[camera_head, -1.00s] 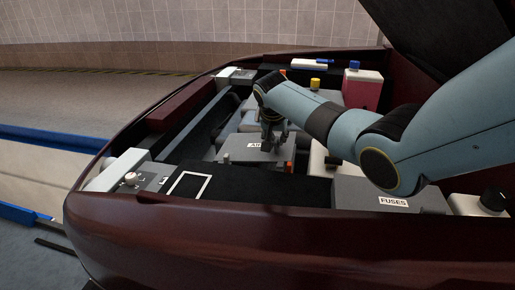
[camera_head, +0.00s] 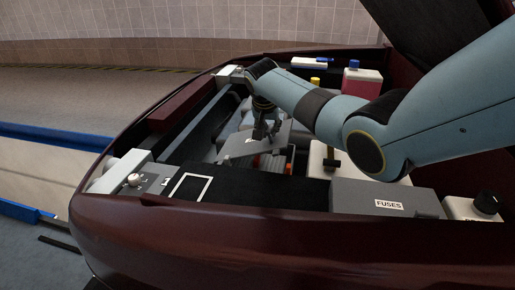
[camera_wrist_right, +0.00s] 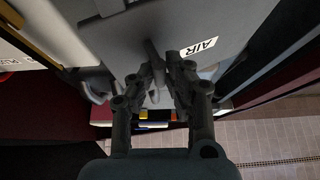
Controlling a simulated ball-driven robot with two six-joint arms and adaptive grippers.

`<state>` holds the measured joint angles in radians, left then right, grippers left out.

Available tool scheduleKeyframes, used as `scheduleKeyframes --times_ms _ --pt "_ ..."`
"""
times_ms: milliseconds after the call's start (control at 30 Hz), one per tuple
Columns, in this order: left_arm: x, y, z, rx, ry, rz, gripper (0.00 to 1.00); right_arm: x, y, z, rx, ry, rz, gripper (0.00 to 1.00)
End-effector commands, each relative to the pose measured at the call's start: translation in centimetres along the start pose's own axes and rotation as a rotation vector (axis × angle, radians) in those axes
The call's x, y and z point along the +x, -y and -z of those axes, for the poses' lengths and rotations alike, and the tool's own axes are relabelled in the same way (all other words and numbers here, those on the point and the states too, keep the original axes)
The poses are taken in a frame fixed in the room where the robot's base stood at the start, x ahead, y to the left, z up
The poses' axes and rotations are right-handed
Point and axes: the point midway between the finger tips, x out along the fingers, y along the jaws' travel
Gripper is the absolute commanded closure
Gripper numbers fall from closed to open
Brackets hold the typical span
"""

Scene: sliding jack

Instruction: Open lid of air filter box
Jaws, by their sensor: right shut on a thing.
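The grey lid (camera_head: 240,146) of the air filter box is tilted up in the head view, with red and dark parts showing below its right edge. In the right wrist view the lid (camera_wrist_right: 115,42) fills the upper middle and bears a white "AIR" label (camera_wrist_right: 199,46). My right gripper (camera_head: 266,134) is at the lid; in the wrist view its fingers (camera_wrist_right: 160,66) are closed on the lid's small handle (camera_wrist_right: 152,50). The handle is mostly hidden by the fingers. My left gripper is not in view.
A grey fuse box (camera_head: 365,199) labelled "FUSES" stands at the front right. A pink reservoir with a white top (camera_head: 361,82) is behind my right arm. A white battery-like block (camera_head: 318,160) sits right of the lid. The dark red car body (camera_head: 250,235) rims the bay.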

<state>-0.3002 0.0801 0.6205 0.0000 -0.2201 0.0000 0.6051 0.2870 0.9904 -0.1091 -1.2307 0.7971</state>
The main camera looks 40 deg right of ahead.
Motion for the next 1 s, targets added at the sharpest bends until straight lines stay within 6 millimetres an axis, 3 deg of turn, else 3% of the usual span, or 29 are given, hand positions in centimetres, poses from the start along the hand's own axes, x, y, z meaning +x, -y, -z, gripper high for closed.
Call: scheduleKeyframes --times_ms 1000 --pt "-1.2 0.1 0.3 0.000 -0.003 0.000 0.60 -2.3 2.0 1.2 0.000 0.000 -0.001 1.00"
